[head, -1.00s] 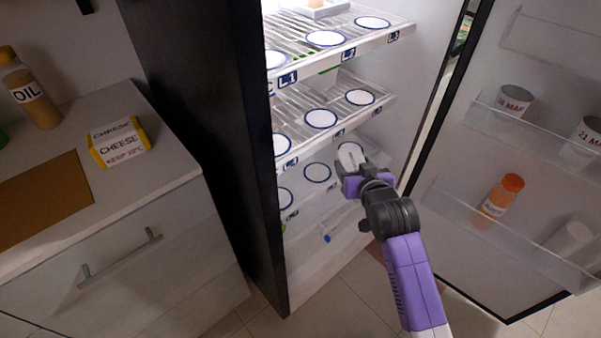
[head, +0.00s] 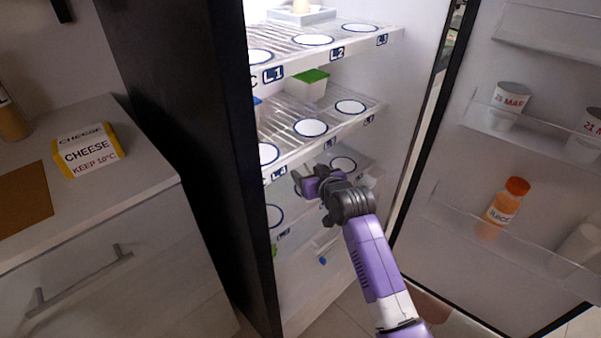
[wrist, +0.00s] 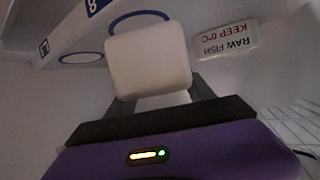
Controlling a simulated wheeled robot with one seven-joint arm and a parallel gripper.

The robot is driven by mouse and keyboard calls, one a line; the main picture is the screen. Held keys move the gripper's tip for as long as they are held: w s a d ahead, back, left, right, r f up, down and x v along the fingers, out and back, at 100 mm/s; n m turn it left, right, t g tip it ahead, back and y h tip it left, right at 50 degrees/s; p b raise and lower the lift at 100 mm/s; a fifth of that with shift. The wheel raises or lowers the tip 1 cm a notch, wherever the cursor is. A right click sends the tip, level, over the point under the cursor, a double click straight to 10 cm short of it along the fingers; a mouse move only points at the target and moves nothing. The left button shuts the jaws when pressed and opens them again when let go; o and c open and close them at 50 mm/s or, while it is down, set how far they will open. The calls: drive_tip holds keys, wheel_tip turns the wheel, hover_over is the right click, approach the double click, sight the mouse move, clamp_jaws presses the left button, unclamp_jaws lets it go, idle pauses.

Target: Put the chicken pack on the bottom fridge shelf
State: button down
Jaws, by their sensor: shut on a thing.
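My gripper (head: 306,180) reaches into the open fridge at the level of the bottom shelf (head: 310,218). In the wrist view, its fingers are shut on a plain pale pack (wrist: 148,60) with rounded corners. No label shows on the pack, so I cannot read that it is chicken. In the head view, the pack is hard to make out, and my gripper covers the middle of the bottom shelf. Round blue-rimmed marks show on that shelf, one on the left (head: 275,215) and one on the right (head: 343,163). I cannot tell whether the pack touches the shelf.
A raw fish pack (wrist: 228,40) shows near the held pack in the wrist view. The middle shelf (head: 335,127), with a green-lidded tub (head: 306,86) at its back, is above my gripper. The open door (head: 440,235) stands right; the dark fridge side (head: 205,130) stands left.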

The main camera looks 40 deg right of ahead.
sight(301, 168)
drive_tip(key=w, duration=0.2)
drive_tip(key=w+d, duration=0.1)
drive_tip(key=w, duration=0.1)
drive_tip(key=w+d+b, duration=0.1)
drive_tip(key=shift+w+d, duration=0.1)
drive_tip(key=shift+w, duration=0.3)
drive_tip(key=shift+f+b, duration=0.75)
drive_tip(key=shift+f, duration=0.9)
drive_tip(key=shift+f, duration=0.15)
drive_tip(key=shift+c, duration=1.9)
unclamp_jaws()
drive_tip(key=shift+f, duration=0.1)
